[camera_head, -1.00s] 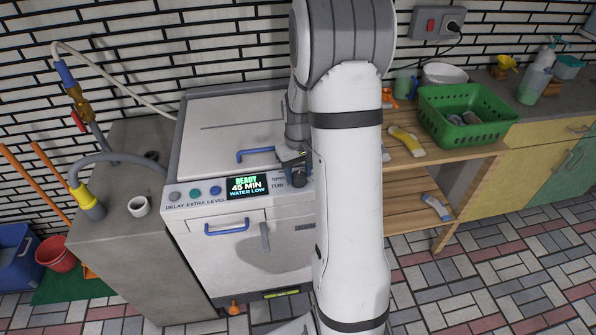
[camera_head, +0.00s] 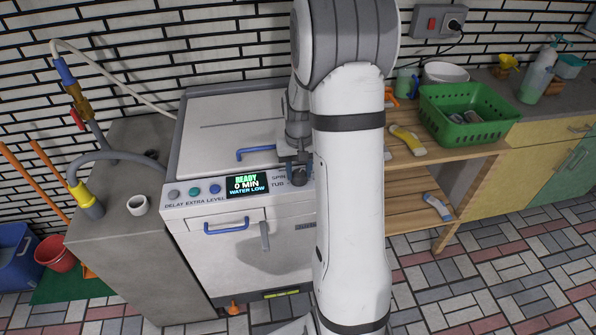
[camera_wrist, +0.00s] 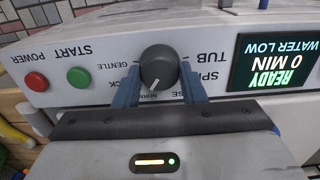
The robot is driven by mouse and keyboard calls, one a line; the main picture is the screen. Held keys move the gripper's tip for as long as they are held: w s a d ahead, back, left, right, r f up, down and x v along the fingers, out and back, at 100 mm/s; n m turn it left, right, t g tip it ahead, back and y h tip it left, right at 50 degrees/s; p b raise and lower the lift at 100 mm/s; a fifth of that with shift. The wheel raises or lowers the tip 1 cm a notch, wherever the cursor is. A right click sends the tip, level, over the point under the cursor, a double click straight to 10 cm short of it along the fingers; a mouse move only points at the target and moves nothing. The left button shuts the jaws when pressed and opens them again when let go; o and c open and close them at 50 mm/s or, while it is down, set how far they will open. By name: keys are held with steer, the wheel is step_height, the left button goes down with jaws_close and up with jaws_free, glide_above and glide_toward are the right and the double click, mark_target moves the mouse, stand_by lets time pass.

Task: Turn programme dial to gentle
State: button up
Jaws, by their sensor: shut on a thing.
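The dark programme dial (camera_wrist: 158,66) is on the washer's white front panel (camera_wrist: 105,66) in the wrist view, which shows the panel upside down. Its light pointer line points down in the picture, towards the partly hidden NORMAL label, not at the GENTLE label (camera_wrist: 138,64) to its left. My gripper (camera_wrist: 160,88) has one blue finger on each side of the dial and is shut on it. In the head view my gripper (camera_head: 294,163) is at the panel, partly behind my arm. The display (camera_head: 246,184) reads READY, 0 MIN, WATER LOW.
Green START (camera_wrist: 79,77) and red POWER (camera_wrist: 36,82) buttons sit left of the dial in the wrist view. A blue lid handle (camera_head: 256,152) is close to my gripper. A wooden shelf with a green basket (camera_head: 464,118) stands at the right.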

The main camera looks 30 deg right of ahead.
mark_target(299, 173)
steer(key=m+b, duration=0.1)
steer(key=m, duration=0.5)
steer(key=shift+m+b, duration=0.3)
steer(key=m+b, duration=0.1)
steer(key=m, duration=0.5)
steer(key=shift+m, duration=0.3)
steer(key=o, duration=1)
steer(key=shift+r, duration=0.1)
step_height(299, 173, up, 8)
steer(key=shift+f, duration=0.15)
